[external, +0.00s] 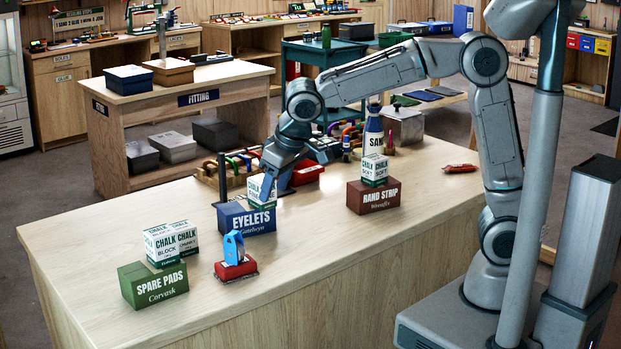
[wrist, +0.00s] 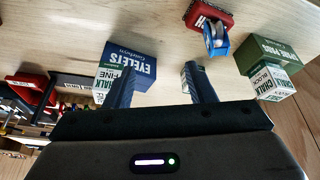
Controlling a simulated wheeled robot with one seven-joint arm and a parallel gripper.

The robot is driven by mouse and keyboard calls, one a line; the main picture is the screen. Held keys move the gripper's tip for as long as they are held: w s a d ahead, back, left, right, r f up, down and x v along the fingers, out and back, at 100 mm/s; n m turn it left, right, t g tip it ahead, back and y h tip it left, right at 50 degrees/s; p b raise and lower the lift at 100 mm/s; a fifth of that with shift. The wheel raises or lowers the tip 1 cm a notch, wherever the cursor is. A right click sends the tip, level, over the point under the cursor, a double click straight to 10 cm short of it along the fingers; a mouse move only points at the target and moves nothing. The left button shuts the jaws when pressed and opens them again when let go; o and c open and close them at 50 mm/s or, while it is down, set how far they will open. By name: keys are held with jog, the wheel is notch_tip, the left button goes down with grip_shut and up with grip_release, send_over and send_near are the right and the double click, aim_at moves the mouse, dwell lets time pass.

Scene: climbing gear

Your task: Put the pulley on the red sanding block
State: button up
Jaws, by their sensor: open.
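The blue pulley (external: 233,247) stands upright on top of the red sanding block (external: 236,271) on the light wooden bench, in the external view. In the wrist view the pulley (wrist: 216,40) and the sanding block (wrist: 207,16) are at the top, right of centre. My gripper (external: 276,184) is open, with nothing between its fingers, and is apart from the pulley. It is beside the blue EYELETS box (external: 247,217), which partly hides behind a finger in the wrist view. My gripper's two spread fingers (wrist: 160,82) show there.
A white-and-green chalk box (external: 261,189) sits on the EYELETS box. A green SPARE PADS box (external: 153,284) with chalk boxes stands left of the sanding block. A dark red HAND STRIP box (external: 374,196) stands to the right.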

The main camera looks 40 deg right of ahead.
jog(key=d+m, duration=0.1)
jog(key=d, duration=1.3)
jog(key=s+d+f+m, duration=0.1)
jog(key=s+d+f, duration=0.1)
jog(key=s+d, duration=0.4)
jog(key=s+d+f+m+g+h, duration=0.1)
jog(key=s+d+f, duration=0.1)
jog(key=s+d, duration=0.5)
jog(key=d, duration=0.6)
jog(key=shift+s+d+f+m, duration=0.2)
jog(key=shift+s+m, duration=0.1)
jog(key=shift+m, duration=0.1)
